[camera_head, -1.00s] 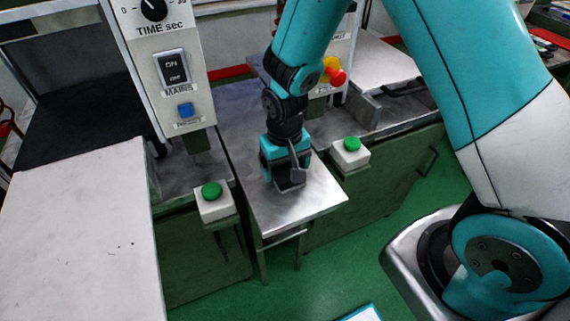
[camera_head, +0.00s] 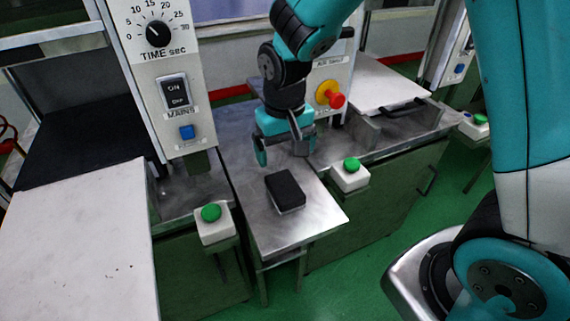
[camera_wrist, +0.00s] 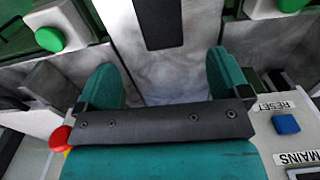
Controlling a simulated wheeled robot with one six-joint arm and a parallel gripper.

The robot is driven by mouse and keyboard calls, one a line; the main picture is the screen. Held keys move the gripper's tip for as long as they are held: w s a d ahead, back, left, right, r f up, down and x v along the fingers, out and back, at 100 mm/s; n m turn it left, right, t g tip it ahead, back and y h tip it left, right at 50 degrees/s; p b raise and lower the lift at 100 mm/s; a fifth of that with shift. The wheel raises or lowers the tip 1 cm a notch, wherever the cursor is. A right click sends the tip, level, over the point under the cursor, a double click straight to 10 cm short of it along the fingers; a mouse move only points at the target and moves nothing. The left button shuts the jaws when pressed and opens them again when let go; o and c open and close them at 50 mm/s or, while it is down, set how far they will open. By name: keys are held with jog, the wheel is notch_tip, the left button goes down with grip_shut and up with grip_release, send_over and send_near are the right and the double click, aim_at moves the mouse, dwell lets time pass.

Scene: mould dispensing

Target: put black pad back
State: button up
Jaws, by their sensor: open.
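The black pad (camera_head: 285,191) lies flat on the metal table (camera_head: 318,226), near the middle of its front half. It also shows in the wrist view (camera_wrist: 160,22) at the top, partly cut off by the frame edge. My gripper (camera_head: 282,157) is open and empty, with its fingers apart, above the table and behind the pad. In the wrist view my gripper (camera_wrist: 163,78) has its two teal fingers spread, with bare metal between them. The pad is clear of both fingers.
Green push buttons on white boxes stand left (camera_head: 214,222) and right (camera_head: 350,174) of the table. A control panel (camera_head: 160,75) stands behind left, and a red emergency knob (camera_head: 337,100) behind right. A white board (camera_head: 85,245) fills the left. The table's front is free.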

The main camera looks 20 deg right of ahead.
jog(key=s+a+r+n+y, duration=0.2)
jog(key=s+r, duration=0.4)
jog(key=s, duration=0.3)
jog(key=s+a+r+n+y, duration=0.2)
jog(key=s+r+n, duration=0.3)
jog(key=s, duration=0.4)
jog(key=shift+s+a+r, duration=0.3)
jog(key=shift+r, duration=0.6)
